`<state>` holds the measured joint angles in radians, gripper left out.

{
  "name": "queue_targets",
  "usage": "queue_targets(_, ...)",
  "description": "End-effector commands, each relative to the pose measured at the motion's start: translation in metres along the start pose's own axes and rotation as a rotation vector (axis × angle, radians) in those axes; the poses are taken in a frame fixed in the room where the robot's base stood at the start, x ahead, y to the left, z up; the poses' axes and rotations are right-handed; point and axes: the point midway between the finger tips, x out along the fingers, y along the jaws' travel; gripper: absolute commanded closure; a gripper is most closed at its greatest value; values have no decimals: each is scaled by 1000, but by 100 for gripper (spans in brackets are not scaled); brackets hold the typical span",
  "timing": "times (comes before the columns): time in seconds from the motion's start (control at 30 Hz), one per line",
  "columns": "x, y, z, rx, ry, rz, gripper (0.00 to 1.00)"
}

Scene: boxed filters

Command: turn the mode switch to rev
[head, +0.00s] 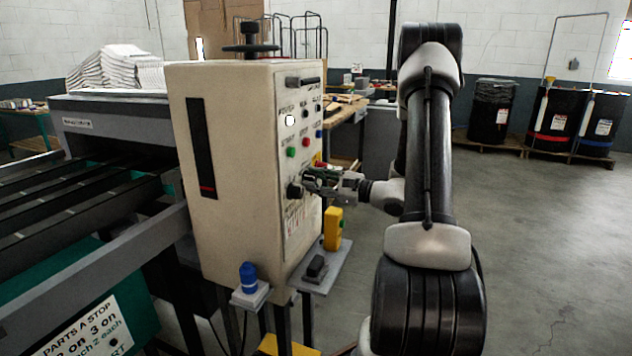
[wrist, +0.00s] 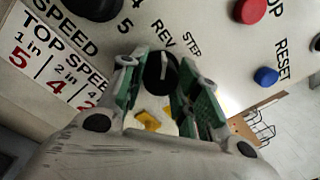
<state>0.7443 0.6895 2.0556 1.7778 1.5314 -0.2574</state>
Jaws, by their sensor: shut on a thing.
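The mode switch (wrist: 158,78) is a black round knob with a white pointer line, seen in the wrist view between my fingertips. The label REV is just above it and STEP is above and to the right. The white line points up, roughly toward REV; I cannot tell if it lines up exactly. My gripper (wrist: 159,70) is shut on the switch, with one green-padded finger on each side. In the head view my gripper (head: 312,180) is at the panel on the right face of the beige control box (head: 235,150), and hides the switch.
A black speed knob (wrist: 95,5), a red button (wrist: 250,10) and a blue button (wrist: 266,76) are near the switch. A yellow box (head: 333,228) and a grey shelf (head: 325,275) are below my gripper. Open floor (head: 555,230) lies to the right.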

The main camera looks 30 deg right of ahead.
Motion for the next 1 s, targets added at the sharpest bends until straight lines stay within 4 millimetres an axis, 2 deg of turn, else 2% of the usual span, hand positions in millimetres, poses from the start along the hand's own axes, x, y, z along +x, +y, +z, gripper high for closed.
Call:
queue_targets(0.1, 0, 0, 0, 1, 0, 1, 92)
queue_targets(0.13, 0, 0, 0, 1, 0, 1, 66)
queue_targets(0.23, 0, 0, 0, 1, 0, 1, 48)
queue_targets(0.27, 0, 0, 0, 1, 0, 1, 45)
queue_targets(0.53, 0, 0, 0, 1, 0, 0, 45)
queue_targets(0.67, -8, 0, 0, 2, 1, -1, 45)
queue_targets(0.77, -24, -1, 0, 2, 2, -3, 45)
queue_targets(1.0, -79, 0, -1, 2, 3, -3, 45)
